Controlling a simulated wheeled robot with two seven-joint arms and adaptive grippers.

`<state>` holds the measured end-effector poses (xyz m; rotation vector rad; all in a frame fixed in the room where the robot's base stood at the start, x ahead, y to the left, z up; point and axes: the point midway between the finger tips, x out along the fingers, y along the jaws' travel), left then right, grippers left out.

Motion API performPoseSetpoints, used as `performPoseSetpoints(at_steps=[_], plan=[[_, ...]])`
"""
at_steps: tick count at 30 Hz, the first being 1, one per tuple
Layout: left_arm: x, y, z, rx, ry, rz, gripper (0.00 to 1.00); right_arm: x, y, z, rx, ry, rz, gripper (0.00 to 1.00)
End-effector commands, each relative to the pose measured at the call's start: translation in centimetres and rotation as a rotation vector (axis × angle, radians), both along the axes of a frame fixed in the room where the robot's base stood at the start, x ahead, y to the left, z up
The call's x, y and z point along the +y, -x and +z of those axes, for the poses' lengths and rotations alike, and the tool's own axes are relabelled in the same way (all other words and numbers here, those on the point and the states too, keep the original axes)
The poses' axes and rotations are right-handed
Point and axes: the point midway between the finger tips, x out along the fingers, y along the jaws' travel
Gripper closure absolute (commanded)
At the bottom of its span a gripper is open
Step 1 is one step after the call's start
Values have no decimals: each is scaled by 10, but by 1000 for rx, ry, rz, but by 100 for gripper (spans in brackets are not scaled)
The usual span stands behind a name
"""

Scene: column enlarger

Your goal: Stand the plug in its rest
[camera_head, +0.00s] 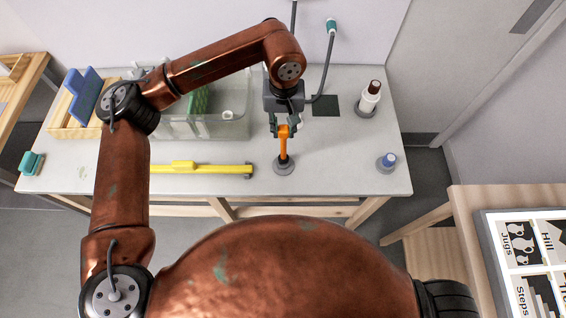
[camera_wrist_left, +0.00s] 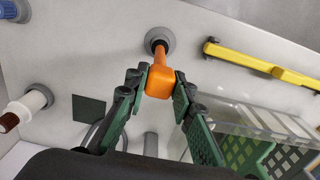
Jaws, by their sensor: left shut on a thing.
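The orange plug (camera_head: 283,147) has a block-like head and a narrower stem, and points down at a round grey rest (camera_head: 284,168) near the table's front edge. My left gripper (camera_head: 284,130) is shut on the plug's head from above. In the left wrist view the head of the plug (camera_wrist_left: 160,82) is between the fingertips of the gripper (camera_wrist_left: 160,84), and its stem reaches to the dark opening of the grey rest (camera_wrist_left: 167,34). I cannot tell how deep the stem sits in it. My right gripper is not in view.
A yellow bar (camera_head: 215,169) lies left of the rest. A clear bin (camera_head: 225,128) stands behind it. A white bottle-like piece (camera_head: 370,97) and a blue-topped piece (camera_head: 387,161) stand at right. A dark square (camera_head: 325,105) lies behind the plug.

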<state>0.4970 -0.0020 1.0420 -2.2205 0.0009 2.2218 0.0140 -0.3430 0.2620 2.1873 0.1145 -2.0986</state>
Motion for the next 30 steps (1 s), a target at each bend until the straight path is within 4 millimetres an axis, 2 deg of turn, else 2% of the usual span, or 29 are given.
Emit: performPoseSetpoints(at_steps=[30], plan=[[0,0,-15,0,0,0,100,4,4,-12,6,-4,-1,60]])
